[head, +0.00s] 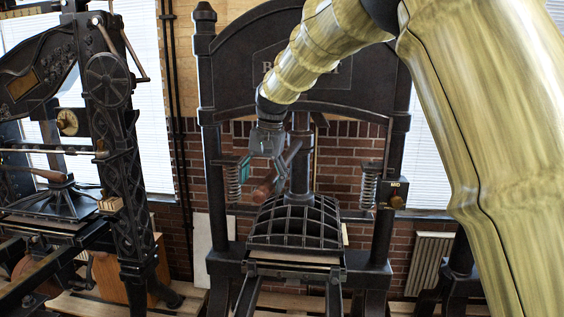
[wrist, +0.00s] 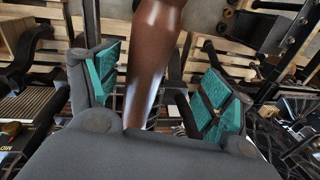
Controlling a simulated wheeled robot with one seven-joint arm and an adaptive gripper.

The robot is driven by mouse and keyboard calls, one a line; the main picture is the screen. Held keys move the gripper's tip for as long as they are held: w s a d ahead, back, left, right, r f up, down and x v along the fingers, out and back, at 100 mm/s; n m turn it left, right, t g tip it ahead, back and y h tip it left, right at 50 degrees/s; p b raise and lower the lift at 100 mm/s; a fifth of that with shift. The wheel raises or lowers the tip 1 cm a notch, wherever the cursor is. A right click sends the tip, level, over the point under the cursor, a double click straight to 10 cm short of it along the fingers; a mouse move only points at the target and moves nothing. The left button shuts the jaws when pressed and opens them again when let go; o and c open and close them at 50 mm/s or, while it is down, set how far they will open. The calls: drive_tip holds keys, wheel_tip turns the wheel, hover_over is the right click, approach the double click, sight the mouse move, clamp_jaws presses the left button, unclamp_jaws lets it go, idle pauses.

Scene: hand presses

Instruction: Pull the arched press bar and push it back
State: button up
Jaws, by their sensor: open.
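The press bar of the middle hand press shows its brown wooden grip (head: 265,187) and a grey metal arm (head: 290,157) beside the central column. My gripper (head: 261,168) is at the grip, reaching down from above. In the wrist view the brown grip (wrist: 150,60) runs lengthwise between the two teal finger pads of my gripper (wrist: 160,88). The fingers are open, with gaps showing beside the grip. My gripper hides part of the bar in the head view.
The black press frame (head: 208,110) stands around the bar, with a spring (head: 234,186) on the left and another (head: 368,190) on the right. The ribbed platen (head: 293,225) is just below. Another press (head: 108,150) stands at left.

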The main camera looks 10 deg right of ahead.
drive_tip(key=shift+d, duration=0.6)
drive_tip(key=shift+a+r, duration=0.3)
drive_tip(key=shift+r, duration=0.75)
drive_tip(key=shift+s+d+r, duration=0.1)
drive_tip(key=shift+d+r, duration=0.15)
drive_tip(key=shift+r, duration=0.25)
drive_tip(key=shift+s+d+r, duration=0.1)
drive_tip(key=shift+d+r, duration=0.1)
drive_tip(key=shift+r, duration=0.25)
drive_tip(key=shift+a+r, duration=0.1)
drive_tip(key=shift+r, duration=0.85)
drive_tip(key=shift+s+d+r, duration=0.1)
drive_tip(key=shift+d+r, duration=0.05)
drive_tip(key=shift+r, duration=0.55)
drive_tip(key=shift+d+r, duration=0.15)
drive_tip(key=shift+r, duration=0.55)
